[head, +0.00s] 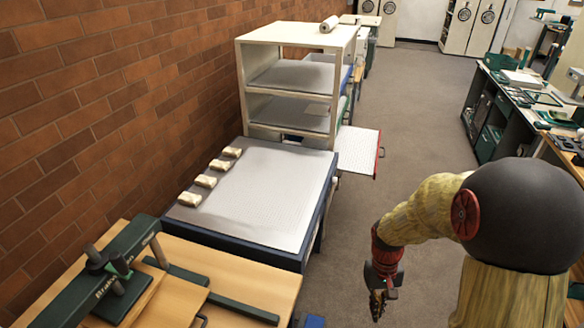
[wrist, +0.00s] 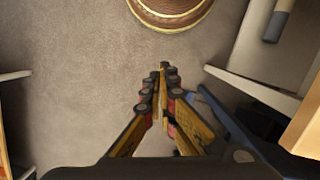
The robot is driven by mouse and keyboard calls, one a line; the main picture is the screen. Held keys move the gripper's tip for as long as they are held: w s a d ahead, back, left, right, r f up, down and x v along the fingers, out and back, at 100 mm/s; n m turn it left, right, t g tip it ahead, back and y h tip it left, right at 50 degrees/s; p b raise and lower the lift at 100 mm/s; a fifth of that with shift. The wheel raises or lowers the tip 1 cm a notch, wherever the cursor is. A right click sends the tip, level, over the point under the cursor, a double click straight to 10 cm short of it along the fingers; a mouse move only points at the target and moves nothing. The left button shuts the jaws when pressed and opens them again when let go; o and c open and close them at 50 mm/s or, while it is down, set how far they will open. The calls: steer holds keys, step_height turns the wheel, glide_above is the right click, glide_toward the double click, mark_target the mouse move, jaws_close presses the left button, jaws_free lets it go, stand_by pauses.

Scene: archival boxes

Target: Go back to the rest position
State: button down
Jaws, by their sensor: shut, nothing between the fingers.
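My gripper (head: 378,302) hangs at the end of my arm, pointing down over the grey floor, to the right of the workbenches in the head view. In the wrist view my gripper (wrist: 163,72) has its two fingers together at the tips, with nothing between them. The floor (wrist: 85,100) lies below it. No archival box is at the gripper.
A table with a pale grey top (head: 262,205) bears several small cream blocks (head: 206,181) along its left edge. Behind it stands a cream shelf unit (head: 243,85) with a pulled-out tray (head: 360,150). A wooden bench (head: 255,285) is at front left. The aisle floor (head: 415,110) is clear.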

steer(key=s+a+r+t, duration=0.1)
steer(key=s+r, duration=0.3)
steer(key=r, duration=0.5)
steer(key=s+a+r+t, duration=0.2)
steer(key=s+r+t, duration=0.2)
steer(key=r, duration=0.5)
steer(key=s+a+r+t, duration=0.1)
steer(key=s+r+t, duration=0.2)
steer(key=r, duration=0.7)
steer(key=shift+s+a+p, duration=0.35)
steer(key=shift+s, duration=0.35)
steer(key=shift+r, duration=0.1)
